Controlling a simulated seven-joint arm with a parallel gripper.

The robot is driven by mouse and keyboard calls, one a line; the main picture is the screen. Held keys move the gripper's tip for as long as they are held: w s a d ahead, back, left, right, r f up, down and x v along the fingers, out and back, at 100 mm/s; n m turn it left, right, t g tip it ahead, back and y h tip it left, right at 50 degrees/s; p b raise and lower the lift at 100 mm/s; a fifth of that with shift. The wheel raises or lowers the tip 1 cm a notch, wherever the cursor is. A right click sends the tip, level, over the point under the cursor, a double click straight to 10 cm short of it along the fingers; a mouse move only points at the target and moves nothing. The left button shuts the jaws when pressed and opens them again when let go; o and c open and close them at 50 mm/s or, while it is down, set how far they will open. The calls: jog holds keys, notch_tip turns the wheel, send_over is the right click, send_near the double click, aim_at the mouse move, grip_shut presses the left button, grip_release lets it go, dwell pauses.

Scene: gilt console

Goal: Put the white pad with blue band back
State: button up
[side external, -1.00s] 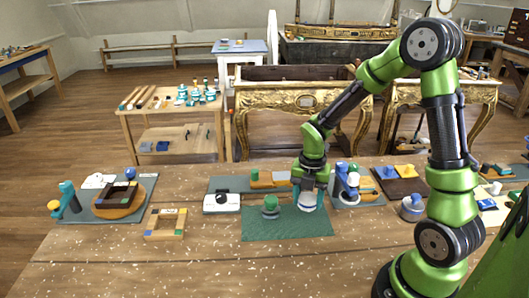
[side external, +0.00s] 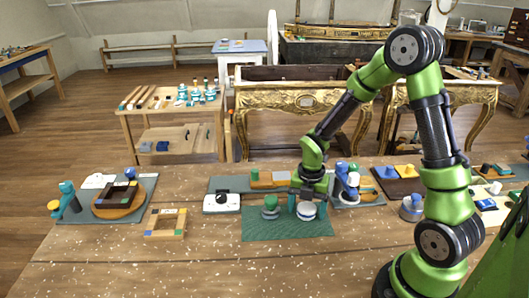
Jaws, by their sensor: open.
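A round white pad (side external: 307,211) rests on the right part of the dark green mat (side external: 262,226). A blue band on it is too small to make out clearly. My gripper (side external: 306,203) is open right above the pad, with its fingers pointing down on either side of the pad's upper part. I cannot tell whether the fingers touch it. The gripper hides part of the pad's top.
A green knobbed piece (side external: 270,208) stands on the mat to the left. A white box with a black knob (side external: 221,203) is farther left. A blue and white device (side external: 346,184) stands close on the right. A wooden frame (side external: 166,222) lies left on the open tabletop.

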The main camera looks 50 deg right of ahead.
aim_at(307, 206)
notch_tip(307, 206, up, 11)
jog(key=s+a+r+m+t+y, duration=0.1)
jog(key=s+a+r+m+t, duration=0.2)
jog(key=m, duration=1)
jog(key=s+a+r+m+t+y, duration=0.1)
jog(key=s+a+r+m+t, duration=0.3)
jog(key=m, duration=0.9)
jog(key=s+a+r, duration=0.2)
jog(key=a+r, duration=0.2)
jog(key=r, duration=0.2)
jog(key=shift+a, duration=0.15)
